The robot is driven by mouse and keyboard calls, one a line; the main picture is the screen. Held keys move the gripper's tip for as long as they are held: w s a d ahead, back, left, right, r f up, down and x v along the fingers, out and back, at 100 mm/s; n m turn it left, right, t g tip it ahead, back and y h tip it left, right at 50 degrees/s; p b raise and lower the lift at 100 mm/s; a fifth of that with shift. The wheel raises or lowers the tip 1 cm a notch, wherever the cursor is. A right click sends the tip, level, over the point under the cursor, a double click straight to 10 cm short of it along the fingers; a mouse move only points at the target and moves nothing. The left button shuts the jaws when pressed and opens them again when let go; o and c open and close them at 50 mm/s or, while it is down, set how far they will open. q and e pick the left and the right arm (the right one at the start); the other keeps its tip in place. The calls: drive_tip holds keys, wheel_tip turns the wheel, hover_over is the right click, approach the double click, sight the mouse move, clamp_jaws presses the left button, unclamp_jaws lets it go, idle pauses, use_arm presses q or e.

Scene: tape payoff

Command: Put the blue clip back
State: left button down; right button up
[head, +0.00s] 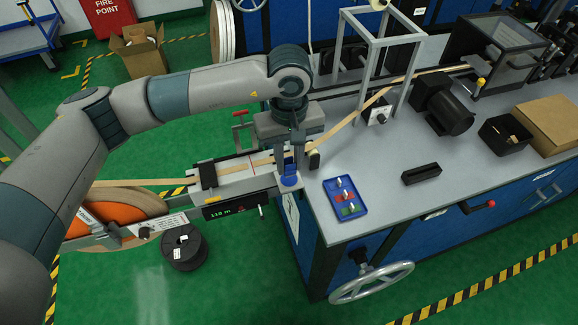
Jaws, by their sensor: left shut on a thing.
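My left gripper (288,158) comes down over the right end of the metal splicing bed (235,180). It is shut on the blue clip (289,181), which shows just below the fingers. The fingers hide the clip's upper part, and I cannot tell whether it touches the bed. A small blue tray (346,210) lies on the grey bench to the right of the gripper. It holds a red clip (343,197) and a green clip (348,209), each with a pale metal part. My right gripper is not in view.
A tan tape (345,122) runs from the bed up through a metal frame (372,60). A black motor (447,105), a black slotted block (421,174) and a black bin (505,135) stand on the bench (390,215). The bench is clear around the tray.

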sight(289, 170)
use_arm(q)
wheel_tip(289, 170, down, 3)
drive_tip(key=shift+r+p, duration=0.1)
drive_tip(key=shift+p, duration=0.6)
drive_tip(key=shift+f, duration=0.2)
drive_tip(key=shift+f+b, duration=0.15)
drive_tip(key=shift+b, duration=0.25)
drive_tip(key=c, duration=1.5)
unclamp_jaws()
